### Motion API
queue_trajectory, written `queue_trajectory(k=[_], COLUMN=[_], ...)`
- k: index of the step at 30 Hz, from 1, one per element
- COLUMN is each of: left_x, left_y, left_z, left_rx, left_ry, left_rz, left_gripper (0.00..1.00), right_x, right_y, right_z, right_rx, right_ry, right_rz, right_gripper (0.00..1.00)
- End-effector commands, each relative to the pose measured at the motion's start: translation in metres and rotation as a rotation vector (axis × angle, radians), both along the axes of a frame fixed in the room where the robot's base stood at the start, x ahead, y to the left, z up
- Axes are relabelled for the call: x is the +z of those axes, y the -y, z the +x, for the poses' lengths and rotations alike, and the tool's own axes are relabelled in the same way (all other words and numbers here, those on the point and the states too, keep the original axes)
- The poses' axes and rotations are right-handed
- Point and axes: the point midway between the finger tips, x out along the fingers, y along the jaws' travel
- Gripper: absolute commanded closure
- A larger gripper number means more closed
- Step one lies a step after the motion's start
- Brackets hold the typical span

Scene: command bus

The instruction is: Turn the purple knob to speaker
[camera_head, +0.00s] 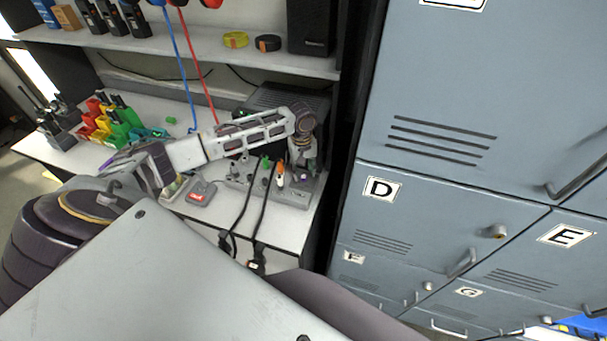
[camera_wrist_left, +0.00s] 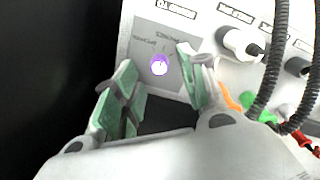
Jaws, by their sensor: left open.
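The purple knob (camera_wrist_left: 158,65) is a small round knob with a pale face, set on a grey square of the light panel (camera_wrist_left: 147,28) in the left wrist view. Lettering surrounds it, too blurred to read. My left gripper (camera_head: 302,165) points down over the right end of the panel on the counter in the head view. In the left wrist view its green-padded fingers are apart, one on each side of the knob, with the knob showing in the gap. I cannot tell whether they touch it. In the head view the gripper largely hides the knob. My right gripper is not in view.
Black cables (camera_head: 246,208) and plugs with green and orange ends stand beside the gripper. A small grey device with a red label (camera_head: 200,193) lies left of the panel. Grey lockers (camera_head: 440,225) rise close on the right. A shelf (camera_head: 190,47) hangs above the counter.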

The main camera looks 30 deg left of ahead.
Motion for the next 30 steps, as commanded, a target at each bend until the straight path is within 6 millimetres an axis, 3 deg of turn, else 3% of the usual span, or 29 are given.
queue_trajectory(k=[7, 19, 30], left_x=[-0.021, -0.026, -0.026], left_y=[0.000, 0.000, 0.000], left_z=[0.000, 0.000, 0.001], left_rx=[0.001, 0.001, 0.001], left_ry=[-0.001, 0.000, 0.000], left_rz=[-0.001, 0.000, 0.000], left_gripper=[0.58, 0.58, 1.00], right_x=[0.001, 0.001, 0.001], right_y=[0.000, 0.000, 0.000], right_z=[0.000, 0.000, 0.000], right_rx=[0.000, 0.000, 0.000], right_ry=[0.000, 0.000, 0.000], right_rz=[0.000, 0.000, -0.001], right_gripper=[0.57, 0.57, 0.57])
